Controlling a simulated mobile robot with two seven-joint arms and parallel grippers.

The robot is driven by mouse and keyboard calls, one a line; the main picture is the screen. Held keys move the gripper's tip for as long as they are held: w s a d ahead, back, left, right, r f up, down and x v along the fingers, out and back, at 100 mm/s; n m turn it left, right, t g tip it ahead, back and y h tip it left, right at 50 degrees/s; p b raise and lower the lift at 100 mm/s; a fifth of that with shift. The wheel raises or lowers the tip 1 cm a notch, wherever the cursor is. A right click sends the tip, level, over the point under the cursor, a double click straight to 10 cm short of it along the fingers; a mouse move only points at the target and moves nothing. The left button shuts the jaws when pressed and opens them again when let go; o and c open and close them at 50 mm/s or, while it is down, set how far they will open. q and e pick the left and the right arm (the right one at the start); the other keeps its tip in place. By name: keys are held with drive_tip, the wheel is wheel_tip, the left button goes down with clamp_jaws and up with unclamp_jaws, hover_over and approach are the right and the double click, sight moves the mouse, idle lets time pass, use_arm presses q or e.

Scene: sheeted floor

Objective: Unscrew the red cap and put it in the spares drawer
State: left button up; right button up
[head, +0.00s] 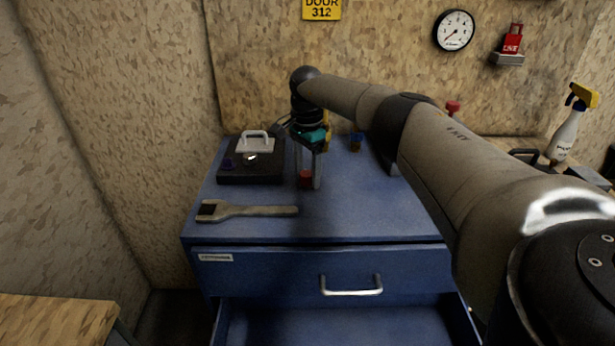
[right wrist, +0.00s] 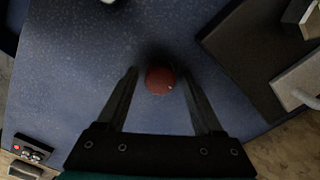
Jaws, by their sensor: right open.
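The red cap (head: 306,178) is low between the fingers of my right gripper (head: 309,180), over the blue cabinet top (head: 350,205). In the right wrist view the cap (right wrist: 160,80) looks round and lies between the two open fingertips (right wrist: 160,74), with gaps on both sides. I cannot tell what it is screwed onto. An open drawer (head: 300,328) shows at the bottom of the cabinet, its visible floor bare. Above it is a shut drawer (head: 270,270) with a silver handle and a label too small to read. My left gripper is not in view.
A wrench (head: 245,210) lies near the cabinet's front edge. A black case (head: 236,173) with a pale handle stands at the left. My right arm covers the cabinet's right side.

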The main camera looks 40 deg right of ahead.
drive_tip(key=m+p, duration=0.2)
drive_tip(key=m, duration=0.1)
drive_tip(key=shift+r, duration=0.15)
drive_tip(key=m+p, duration=0.2)
drive_tip(key=m, duration=0.2)
drive_tip(key=shift+m, duration=0.4)
drive_tip(key=m+p, duration=0.2)
drive_tip(key=m, duration=0.4)
drive_tip(key=m+p, duration=0.1)
drive_tip(key=m, duration=0.2)
drive_tip(key=shift+m, duration=1.3)
